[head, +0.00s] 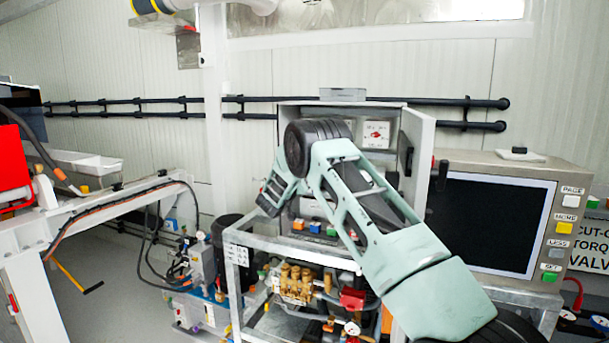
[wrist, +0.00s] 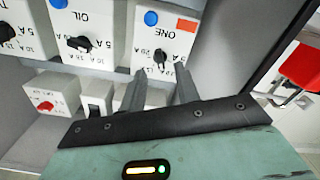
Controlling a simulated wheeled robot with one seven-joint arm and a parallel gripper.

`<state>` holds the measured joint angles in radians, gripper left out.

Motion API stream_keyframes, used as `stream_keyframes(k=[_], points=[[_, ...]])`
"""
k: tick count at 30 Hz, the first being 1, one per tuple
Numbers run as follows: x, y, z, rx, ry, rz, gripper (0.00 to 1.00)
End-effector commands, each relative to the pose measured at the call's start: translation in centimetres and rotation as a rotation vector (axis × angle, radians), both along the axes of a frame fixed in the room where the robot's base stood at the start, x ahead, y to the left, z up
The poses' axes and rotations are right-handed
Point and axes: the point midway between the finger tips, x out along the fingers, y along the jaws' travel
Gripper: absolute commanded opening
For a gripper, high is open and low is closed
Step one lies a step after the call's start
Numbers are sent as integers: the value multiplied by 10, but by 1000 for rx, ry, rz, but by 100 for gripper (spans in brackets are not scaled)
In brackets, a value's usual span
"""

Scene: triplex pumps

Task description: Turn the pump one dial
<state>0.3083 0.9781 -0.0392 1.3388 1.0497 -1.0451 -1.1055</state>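The pump one dial (wrist: 160,57) is a small black knob on a white box marked ONE, with a blue button and an orange-red label above it, in the wrist view. My gripper (wrist: 159,72) is open. Its two grey fingers point up toward the dial, one on each side just below it, with nothing between them. I cannot tell whether they touch the dial. In the head view my arm reaches into the open cabinet (head: 419,140) and hides the dial. My gripper's fingers cannot be made out there.
Beside it is the white OIL box with a black dial (wrist: 80,43). Below are a box with a red knob (wrist: 45,106) and a white switch (wrist: 97,103). The cabinet's side wall (wrist: 225,50) is close on the right. A monitor (head: 490,222) stands right of the cabinet.

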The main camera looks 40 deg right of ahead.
Motion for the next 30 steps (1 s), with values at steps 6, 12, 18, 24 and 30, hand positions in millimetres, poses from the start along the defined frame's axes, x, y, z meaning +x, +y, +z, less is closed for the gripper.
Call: stream_keyframes(k=[6,12,18,24,30], points=[[10,-24,1,0,0,0,32],[12,-30,0,0,0,1,32],[12,-30,0,0,0,1,32],[12,-30,0,0,0,1,0],[12,-29,-1,4,-8,1,0]])
